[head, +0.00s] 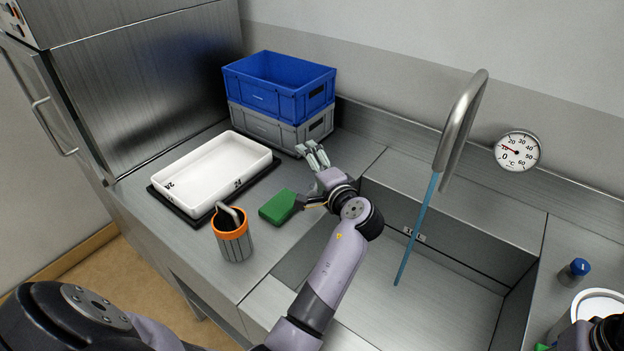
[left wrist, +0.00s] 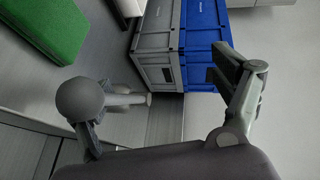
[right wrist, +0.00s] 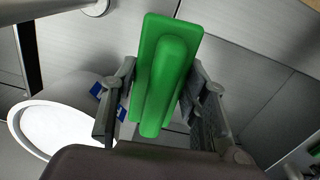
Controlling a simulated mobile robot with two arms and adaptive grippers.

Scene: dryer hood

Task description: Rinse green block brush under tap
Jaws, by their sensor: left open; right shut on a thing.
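A green block brush (right wrist: 166,75) with a raised grip is held between the fingers of my right gripper (right wrist: 163,105), seen in the right wrist view. In the head view that gripper is mostly cut off at the lower right corner, with a sliver of green beside it. The tap (head: 462,122) runs a blue stream of water (head: 417,228) into the sink (head: 420,300). My left gripper (head: 311,175) is open over the counter left of the sink. A second green block (head: 277,206) lies beside it on the counter; it also shows in the left wrist view (left wrist: 48,25).
Blue (head: 280,85) and grey (head: 262,124) crates are stacked behind my left gripper. A white tray (head: 215,205) and an orange-rimmed canister (head: 233,240) stand left. A white-rimmed bucket (head: 572,312) and blue-capped bottle (head: 574,273) stand right of the sink. A dial (head: 517,151) is on the wall.

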